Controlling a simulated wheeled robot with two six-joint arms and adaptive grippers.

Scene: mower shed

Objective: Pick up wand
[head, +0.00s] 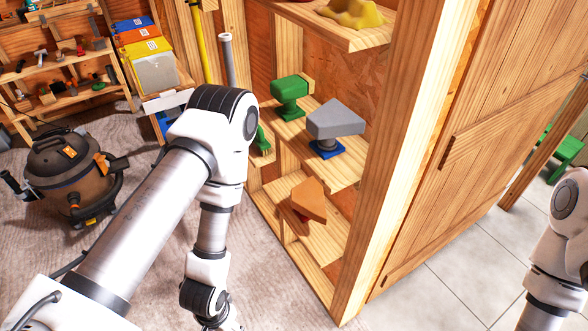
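No thing is plainly marked as the wand. A grey tube with a white top end (228,62) stands upright behind my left arm, by the left side of the wooden shelf unit; its lower part is hidden. A yellow pole (198,40) stands just left of it. I cannot tell whether either is the wand. My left arm reaches in from the left and bends down in front of the shelf unit; its gripper fingers are cut off by the bottom edge. My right arm shows at the right edge, with its gripper out of view.
The wooden shelf unit (355,235) holds green, grey and orange-brown objects. A dark shop vacuum (75,170) stands on the floor at left. Behind it are a tool rack (55,72) and coloured bins (150,55). Tiled floor (440,290) is clear at right.

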